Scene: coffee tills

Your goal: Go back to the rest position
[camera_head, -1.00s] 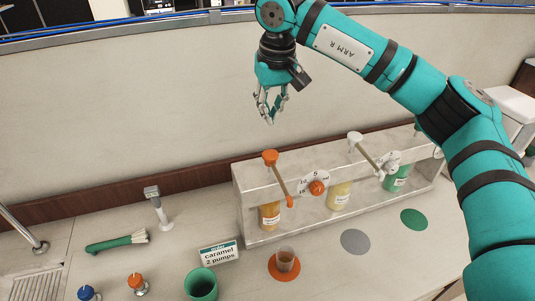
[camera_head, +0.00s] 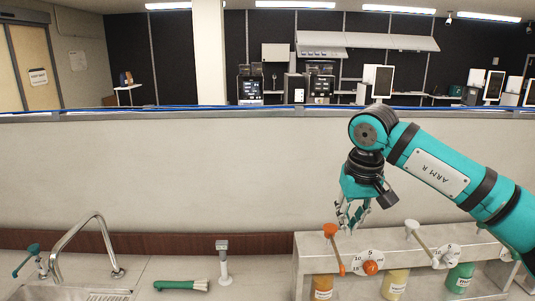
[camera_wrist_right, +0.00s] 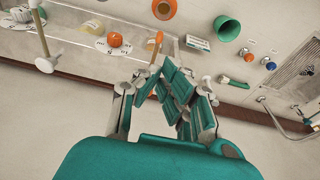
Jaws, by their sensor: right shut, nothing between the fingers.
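My right gripper (camera_head: 350,226) hangs in the air near the orange-capped pump at the left end of the dispenser rack. It is shut and empty. The right wrist view shows its teal finger pads (camera_wrist_right: 172,82) together with nothing held. My right arm (camera_head: 437,172) reaches in from the right, bent at the elbow, above the rack. My left gripper is in neither current view.
The pump rack (camera_head: 300,262) stands below my right arm, with bottles (camera_head: 395,284) and pump arms. A green-handled brush (camera_head: 182,285) and a tap (camera_head: 100,235) are to the left. The right wrist view also shows a green cup (camera_wrist_right: 227,28) and an order sign (camera_wrist_right: 198,43).

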